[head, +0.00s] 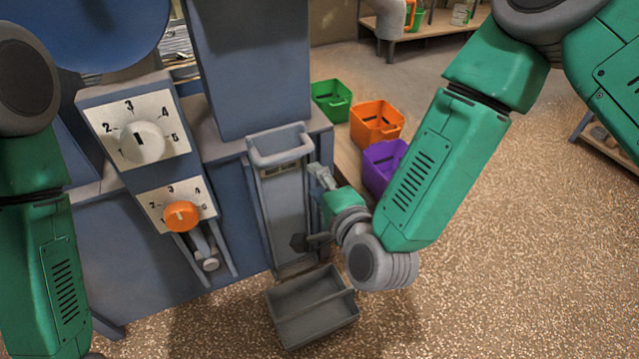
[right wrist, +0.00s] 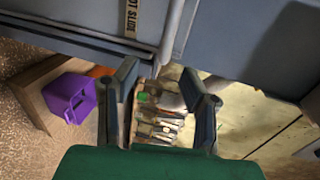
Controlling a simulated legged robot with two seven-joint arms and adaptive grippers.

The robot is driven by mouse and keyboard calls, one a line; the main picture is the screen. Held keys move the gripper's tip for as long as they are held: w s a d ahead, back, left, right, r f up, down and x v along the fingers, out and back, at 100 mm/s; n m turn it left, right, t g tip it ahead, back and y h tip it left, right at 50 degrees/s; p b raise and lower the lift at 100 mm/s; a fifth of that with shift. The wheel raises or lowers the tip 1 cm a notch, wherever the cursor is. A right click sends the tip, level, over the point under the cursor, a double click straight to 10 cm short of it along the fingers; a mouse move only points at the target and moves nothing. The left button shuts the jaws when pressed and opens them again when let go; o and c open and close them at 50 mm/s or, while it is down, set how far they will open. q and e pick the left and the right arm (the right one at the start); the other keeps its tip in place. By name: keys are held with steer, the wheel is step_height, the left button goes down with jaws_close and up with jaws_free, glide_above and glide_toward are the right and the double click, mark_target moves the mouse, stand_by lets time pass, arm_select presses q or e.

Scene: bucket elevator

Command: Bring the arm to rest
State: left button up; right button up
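My right arm (head: 435,165) comes in from the upper right and is bent, with its wrist low beside the blue machine. My right gripper (head: 320,176) is near the right edge of the machine's grey slide panel (head: 284,205). In the right wrist view its two fingers (right wrist: 164,95) stand apart, with nothing clearly held between them. A grey bar (right wrist: 172,30) on the machine runs just beyond the fingers; I cannot tell whether they touch it. My left arm (head: 55,265) hangs at the left edge, and its gripper is out of view.
The machine carries a white dial (head: 141,142) and an orange dial (head: 181,216). A grey divided tray (head: 312,306) lies on the floor below the slide. Green (head: 331,100), orange (head: 376,122) and purple (head: 382,166) bins stand on a low bench. The floor at right is open.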

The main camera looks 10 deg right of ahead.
arm_select(q)
steer(key=shift+a+f, duration=0.2)
steer(key=shift+a, duration=0.15)
arm_select(e)
steer(key=shift+s+a+r, duration=0.15)
steer(key=shift+s+a, duration=0.15)
steer(key=shift+s, duration=0.15)
arm_select(q)
steer(key=shift+d, duration=0.1)
arm_select(e)
steer(key=shift+d, duration=0.2)
